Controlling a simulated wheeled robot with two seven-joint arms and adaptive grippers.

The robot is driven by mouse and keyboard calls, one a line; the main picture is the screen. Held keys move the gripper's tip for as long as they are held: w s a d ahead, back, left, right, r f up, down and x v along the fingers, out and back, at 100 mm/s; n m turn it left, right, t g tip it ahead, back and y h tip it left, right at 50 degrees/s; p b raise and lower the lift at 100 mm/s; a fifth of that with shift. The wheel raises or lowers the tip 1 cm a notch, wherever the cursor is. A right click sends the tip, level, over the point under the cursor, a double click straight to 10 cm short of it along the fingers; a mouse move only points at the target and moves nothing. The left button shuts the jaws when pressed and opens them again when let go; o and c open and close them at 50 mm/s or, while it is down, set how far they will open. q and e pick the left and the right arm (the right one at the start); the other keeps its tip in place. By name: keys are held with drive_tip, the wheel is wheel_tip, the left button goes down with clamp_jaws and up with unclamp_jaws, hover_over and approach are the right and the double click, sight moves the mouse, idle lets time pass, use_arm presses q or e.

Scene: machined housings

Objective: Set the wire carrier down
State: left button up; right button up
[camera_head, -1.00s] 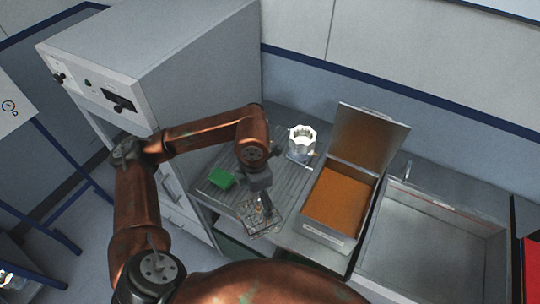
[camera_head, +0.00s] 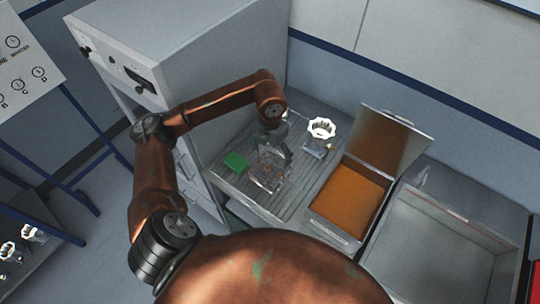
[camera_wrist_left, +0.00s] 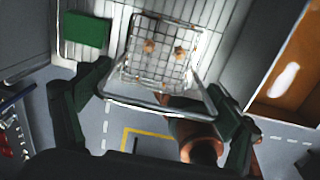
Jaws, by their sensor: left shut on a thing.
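The wire carrier (camera_head: 268,178) is a small wire-mesh basket with a bail handle. My left gripper (camera_head: 272,148) is shut on it and is above it, over the front part of the ribbed grey worktop (camera_head: 228,186). In the left wrist view the carrier (camera_wrist_left: 152,62) lies between the two dark fingers (camera_wrist_left: 158,112), with small brownish pieces visible in its mesh. I cannot tell whether its bottom touches the worktop. My right gripper is not in view.
A green block (camera_head: 235,162) lies left of the carrier. A white ring-shaped housing (camera_head: 320,130) stands behind it to the right. An open metal box with orange contents (camera_head: 349,198) is on the right, then a sink (camera_head: 440,250). A grey cabinet (camera_head: 190,50) stands at the left.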

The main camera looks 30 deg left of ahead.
use_arm(q)
approach(271, 162)
drive_tip(key=shift+s+d+f+p, duration=0.15)
drive_tip(key=shift+s+f+p, duration=0.1)
drive_tip(key=shift+s, duration=0.25)
drive_tip(key=shift+s+d+f+p, duration=0.15)
drive_tip(key=shift+s+f+p, duration=0.05)
drive_tip(key=shift+s, duration=0.25)
wheel_tip(271, 162, down, 3)
drive_tip(key=shift+w+a+p, duration=0.1)
drive_tip(key=shift+w+p, duration=0.05)
drive_tip(key=shift+p, duration=0.6)
drive_tip(key=shift+f, duration=0.3)
drive_tip(key=shift+f, duration=0.15)
drive_tip(key=o, duration=1.5)
